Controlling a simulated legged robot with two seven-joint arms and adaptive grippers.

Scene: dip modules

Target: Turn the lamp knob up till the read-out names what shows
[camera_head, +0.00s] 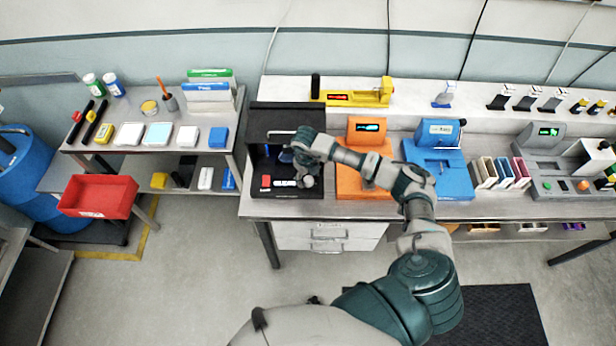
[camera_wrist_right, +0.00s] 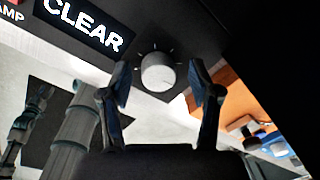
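The black lamp box (camera_head: 263,120) stands at the left end of the long bench. Its front read-out (camera_head: 285,183) shows the white word CLEAR in the wrist view (camera_wrist_right: 85,22), beside a red panel (camera_head: 266,181). The round pale lamp knob (camera_wrist_right: 157,72) has tick marks around it.
An orange device (camera_head: 362,131) stands close right of the box, then a blue one (camera_head: 437,132). A yellow unit (camera_head: 372,97) is on the shelf behind. A red bin (camera_head: 98,193) is on the left. Grey floor lies in front.

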